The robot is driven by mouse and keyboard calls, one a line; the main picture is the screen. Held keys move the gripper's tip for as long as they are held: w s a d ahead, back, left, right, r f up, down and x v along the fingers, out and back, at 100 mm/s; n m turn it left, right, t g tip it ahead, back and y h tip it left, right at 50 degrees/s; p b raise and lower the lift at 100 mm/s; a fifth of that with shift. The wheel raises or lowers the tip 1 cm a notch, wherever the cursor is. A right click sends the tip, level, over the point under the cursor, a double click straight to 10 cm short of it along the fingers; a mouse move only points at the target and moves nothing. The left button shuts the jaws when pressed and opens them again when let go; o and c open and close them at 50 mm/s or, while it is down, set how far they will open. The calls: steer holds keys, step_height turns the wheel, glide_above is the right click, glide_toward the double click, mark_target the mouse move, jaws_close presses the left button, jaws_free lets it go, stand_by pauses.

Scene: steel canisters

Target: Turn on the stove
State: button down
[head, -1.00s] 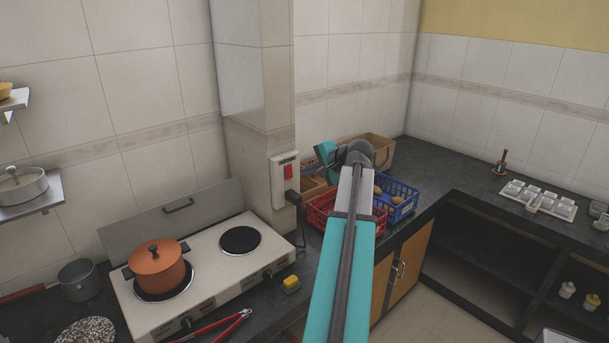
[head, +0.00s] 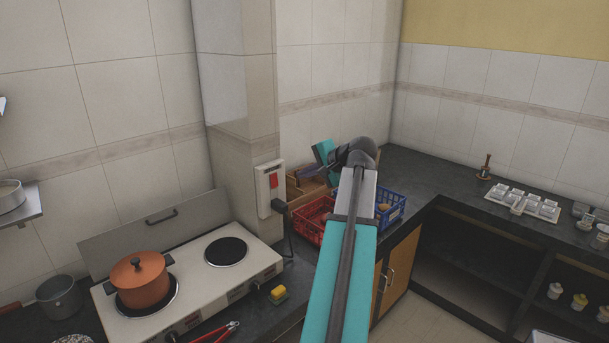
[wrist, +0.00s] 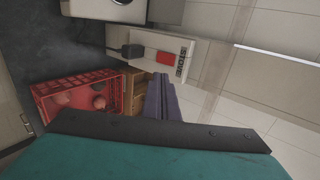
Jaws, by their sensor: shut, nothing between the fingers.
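A white wall switch box (head: 270,188) with a red rocker (head: 274,181) is on the tiled pillar, right of the stove. In the wrist view the box (wrist: 152,47) is labelled STOVE, and its red rocker (wrist: 165,58) and a black plug (wrist: 131,51) show. My gripper (wrist: 158,82) is shut and empty, its dark fingers just short of the box in that picture; contact cannot be told. In the head view my arm partly hides the gripper, right of the box. The white two-plate stove (head: 203,284) carries an orange lidded pot (head: 140,282) on its left plate.
A red crate (head: 311,223) and a blue crate (head: 391,207) stand on the dark counter beneath my arm. A yellow sponge (head: 278,294) and red-handled tongs (head: 214,333) lie in front of the stove. The right counter has a white tray (head: 523,203).

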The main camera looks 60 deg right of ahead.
steer(key=shift+f+b, duration=0.15)
steer(key=shift+b, duration=0.15)
steer(key=f+b, duration=0.1)
steer(key=b, duration=0.2)
steer(key=shift+f, duration=0.1)
steer(key=shift+w, duration=0.1)
stand_by(0.4)
steer(key=p, duration=0.3)
glide_toward(275, 184)
step_height(275, 184, down, 2)
steer(key=shift+w+d+f+p, duration=0.15)
steer(key=shift+w+d+p, duration=0.1)
steer(key=shift+w, duration=0.55)
steer(key=shift+w+d+f+p, duration=0.2)
steer(key=shift+w+d+p, duration=0.05)
steer(key=shift+w, duration=0.55)
steer(key=shift+w+d+f+p, duration=0.15)
steer(key=shift+w+d+p, duration=0.15)
steer(key=shift+w, duration=0.5)
